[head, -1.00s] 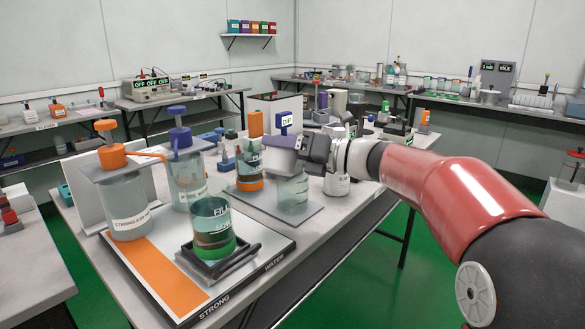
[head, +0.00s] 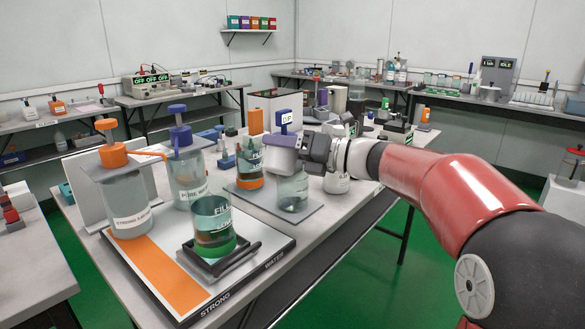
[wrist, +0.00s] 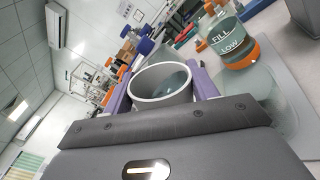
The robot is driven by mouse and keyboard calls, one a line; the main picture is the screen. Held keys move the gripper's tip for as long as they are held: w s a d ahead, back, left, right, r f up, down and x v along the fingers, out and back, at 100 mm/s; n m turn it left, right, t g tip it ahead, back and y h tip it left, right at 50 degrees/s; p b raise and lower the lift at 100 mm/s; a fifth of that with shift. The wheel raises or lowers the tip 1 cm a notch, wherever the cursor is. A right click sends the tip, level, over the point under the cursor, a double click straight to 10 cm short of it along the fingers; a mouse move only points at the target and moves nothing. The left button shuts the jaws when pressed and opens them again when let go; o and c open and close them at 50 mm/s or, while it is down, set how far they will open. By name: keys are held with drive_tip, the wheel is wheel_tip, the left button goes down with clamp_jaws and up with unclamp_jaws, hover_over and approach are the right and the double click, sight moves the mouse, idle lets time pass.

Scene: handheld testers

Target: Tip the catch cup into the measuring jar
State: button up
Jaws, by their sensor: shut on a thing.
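A jar with a green base (head: 213,228) and a FILL mark stands on a black tray. Which one is the measuring jar is unclear.
An orange-topped dispenser (head: 127,195) and a blue-topped dispenser (head: 186,170) stand at the left. The board (head: 165,270) marked STRONG and WATER lies in front. Several other items crowd the bench behind my gripper.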

drive_tip(key=shift+f+m+p, duration=0.15)
drive_tip(key=shift+m+p, duration=0.25)
drive_tip(key=shift+p, duration=0.35)
drive_tip(key=shift+w+f+m, duration=0.1)
drive_tip(key=shift+f+m, duration=0.05)
drive_tip(key=shift+m, duration=0.15)
idle(0.9)
drive_tip(key=shift+w+d+f+m, duration=0.1)
drive_tip(key=shift+w+f+m, duration=0.05)
drive_tip(key=shift+m, duration=0.7)
drive_tip(key=shift+w+f+m, duration=0.1)
drive_tip(key=shift+w+m, duration=0.05)
drive_tip(key=shift+m, duration=0.65)
drive_tip(key=shift+w+d+f+m, duration=0.1)
drive_tip(key=shift+w+f+m, duration=0.05)
drive_tip(key=shift+m, duration=0.7)
idle(3.6)
